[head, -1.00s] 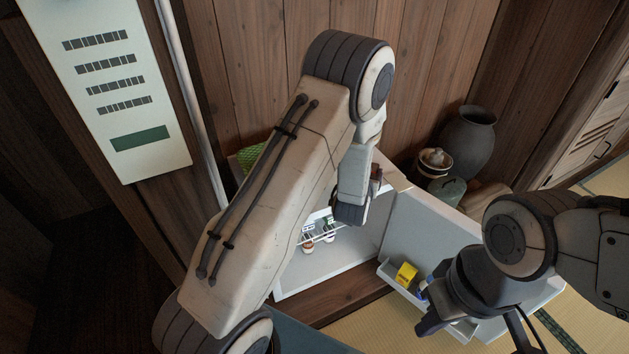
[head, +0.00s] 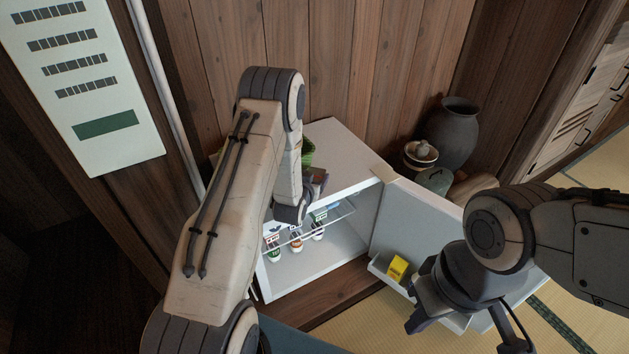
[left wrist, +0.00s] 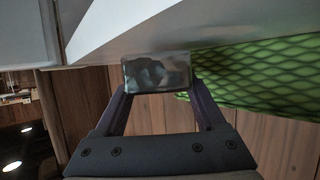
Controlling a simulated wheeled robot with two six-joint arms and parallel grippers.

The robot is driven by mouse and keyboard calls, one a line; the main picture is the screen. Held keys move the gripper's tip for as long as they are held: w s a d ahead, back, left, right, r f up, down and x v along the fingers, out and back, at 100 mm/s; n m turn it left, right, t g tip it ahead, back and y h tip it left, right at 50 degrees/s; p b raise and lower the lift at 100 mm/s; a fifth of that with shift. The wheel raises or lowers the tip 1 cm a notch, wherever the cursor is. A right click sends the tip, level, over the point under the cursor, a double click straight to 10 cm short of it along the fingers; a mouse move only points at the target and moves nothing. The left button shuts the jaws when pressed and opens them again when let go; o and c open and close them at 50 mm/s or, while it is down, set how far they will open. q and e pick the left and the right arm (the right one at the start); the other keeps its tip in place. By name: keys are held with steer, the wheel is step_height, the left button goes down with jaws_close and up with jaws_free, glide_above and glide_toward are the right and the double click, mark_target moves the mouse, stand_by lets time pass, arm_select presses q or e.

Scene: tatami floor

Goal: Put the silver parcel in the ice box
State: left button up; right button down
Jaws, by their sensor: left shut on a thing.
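The silver parcel (left wrist: 157,72), a small shiny grey block, sits between the two fingers of my left gripper (left wrist: 160,88) in the left wrist view. The gripper is shut on it. In the head view my left gripper (head: 316,185) is a small dark shape at the ice box's open front, partly hidden by my arm; I cannot make out the parcel there. The ice box (head: 345,150) is a white cabinet with its door (head: 410,225) swung open to the right. My right gripper (head: 422,295) is open near the door's lower shelf, its fingers partly hidden.
Several small cups (head: 296,242) stand inside under a glass shelf (head: 335,215). A yellow box (head: 397,268) sits in the door shelf. A green mesh-patterned thing (head: 308,152) is on the ice box top. A dark jar (head: 452,130) and lidded pots stand behind the door.

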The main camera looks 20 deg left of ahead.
arm_select(q)
steer(key=shift+f, duration=0.35)
steer(key=shift+f, duration=0.15)
steer(key=o, duration=1.5)
